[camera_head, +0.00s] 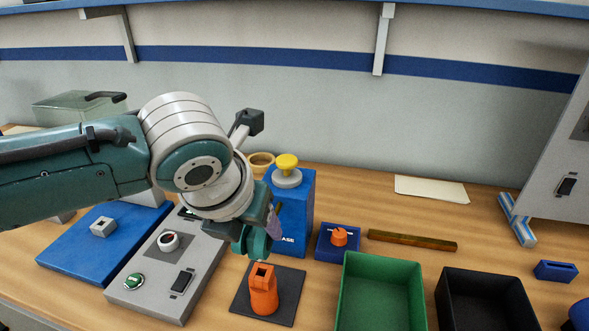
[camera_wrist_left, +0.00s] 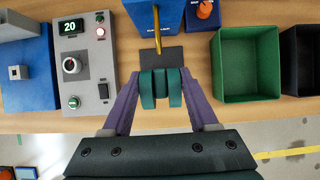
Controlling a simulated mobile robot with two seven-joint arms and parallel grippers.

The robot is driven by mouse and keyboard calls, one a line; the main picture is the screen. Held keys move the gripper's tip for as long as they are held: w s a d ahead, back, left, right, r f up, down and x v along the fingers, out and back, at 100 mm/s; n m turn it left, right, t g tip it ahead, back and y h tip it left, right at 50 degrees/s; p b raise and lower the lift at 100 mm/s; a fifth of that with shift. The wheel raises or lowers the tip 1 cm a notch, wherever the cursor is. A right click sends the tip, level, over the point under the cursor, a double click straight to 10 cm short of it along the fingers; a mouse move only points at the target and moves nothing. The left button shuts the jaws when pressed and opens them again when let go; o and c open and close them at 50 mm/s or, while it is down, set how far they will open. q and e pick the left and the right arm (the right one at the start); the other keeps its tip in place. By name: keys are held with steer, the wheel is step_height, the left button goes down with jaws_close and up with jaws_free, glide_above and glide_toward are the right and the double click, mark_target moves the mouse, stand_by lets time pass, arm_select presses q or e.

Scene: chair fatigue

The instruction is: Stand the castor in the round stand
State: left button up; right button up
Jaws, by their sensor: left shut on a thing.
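My left gripper (camera_head: 264,232) has purple fingers and is shut on the castor. In the head view the castor (camera_head: 254,242) hangs above the dark mat, partly hidden by the wrist. A tan round ring (camera_head: 261,159), perhaps the round stand, is at the back, left of the blue machine. It is apart from the gripper. My right gripper is not in view.
An orange post (camera_head: 263,290) with a square opening stands on a dark mat (camera_head: 240,303) just below the gripper. Close around are the blue machine (camera_head: 303,200), a grey control box (camera_head: 150,285), a green bin (camera_head: 350,300) and a black bin (camera_head: 450,310). A wooden bar (camera_head: 412,240) lies behind the bins.

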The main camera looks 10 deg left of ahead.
mark_target(248, 243)
arm_select(q)
steer(key=shift+f+b, duration=0.4)
steer(key=shift+f, duration=0.55)
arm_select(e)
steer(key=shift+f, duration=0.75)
arm_select(q)
steer(key=shift+r+p, duration=0.1)
steer(key=shift+p, duration=0.5)
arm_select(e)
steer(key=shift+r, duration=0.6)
arm_select(q)
steer(key=shift+f+b, duration=1.35)
steer(key=shift+f, duration=0.4)
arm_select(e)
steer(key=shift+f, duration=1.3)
arm_select(q)
steer(key=o, duration=1.3)
steer(key=shift+o, duration=0.2)
steer(key=p+v, duration=0.1)
steer(key=v, duration=0.9)
steer(key=shift+p, duration=0.35)
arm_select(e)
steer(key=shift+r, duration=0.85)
